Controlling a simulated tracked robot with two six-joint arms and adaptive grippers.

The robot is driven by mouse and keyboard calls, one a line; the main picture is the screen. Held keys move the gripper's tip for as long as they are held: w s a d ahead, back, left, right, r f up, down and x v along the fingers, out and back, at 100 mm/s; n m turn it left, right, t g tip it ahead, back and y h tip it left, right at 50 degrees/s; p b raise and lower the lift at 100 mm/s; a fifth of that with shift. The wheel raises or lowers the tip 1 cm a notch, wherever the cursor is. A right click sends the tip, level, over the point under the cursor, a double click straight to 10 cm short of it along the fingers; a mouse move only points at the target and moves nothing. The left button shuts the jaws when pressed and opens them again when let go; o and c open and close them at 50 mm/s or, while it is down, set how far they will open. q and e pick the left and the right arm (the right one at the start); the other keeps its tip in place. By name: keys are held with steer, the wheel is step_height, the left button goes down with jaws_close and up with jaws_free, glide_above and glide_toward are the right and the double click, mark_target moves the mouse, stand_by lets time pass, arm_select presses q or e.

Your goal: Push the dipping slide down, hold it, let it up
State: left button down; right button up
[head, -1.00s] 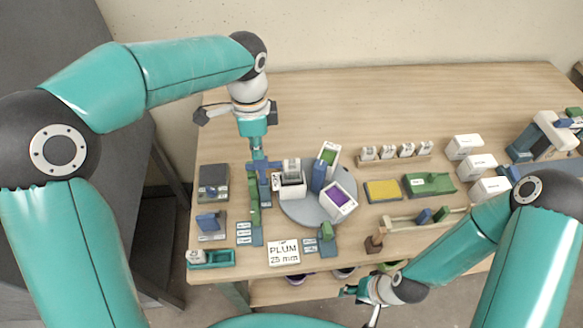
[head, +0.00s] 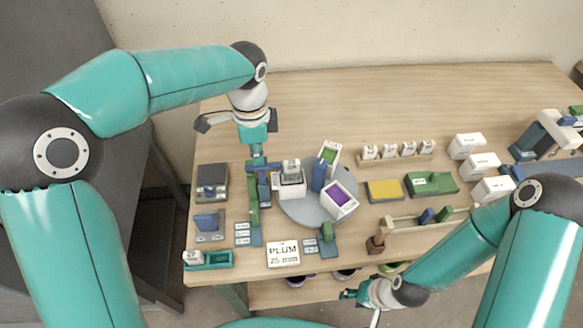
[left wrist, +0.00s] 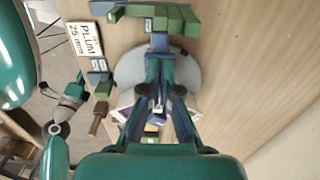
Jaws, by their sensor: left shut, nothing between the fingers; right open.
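The dipping slide stands left of the grey turntable, with a green upright (head: 253,205) and a blue sliding part (head: 264,188). My left gripper (head: 257,154) is shut and empty, pointing down at the top of the slide; I cannot tell whether it touches. In the left wrist view its fingers (left wrist: 158,72) come together close to the slide's blue part (left wrist: 160,42). A white test tile (head: 291,167) sits by the slide above a white bucket (head: 291,188). A sign (head: 284,254) reads "PLUM 25 mm". My right gripper (head: 350,294) is open and empty in front of the table edge.
The round turntable (head: 309,216) carries white buckets, one with purple glaze (head: 338,199) and one with green (head: 329,154). The back of the table is clear.

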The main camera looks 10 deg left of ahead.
mark_target(259, 168)
arm_select(q)
steer(key=shift+f+b, duration=1.55)
steer(key=shift+f, duration=0.95)
steer(key=shift+r, duration=0.2)
stand_by(0.9)
steer(key=shift+r+p, duration=4.8)
steer(key=shift+r, duration=0.5)
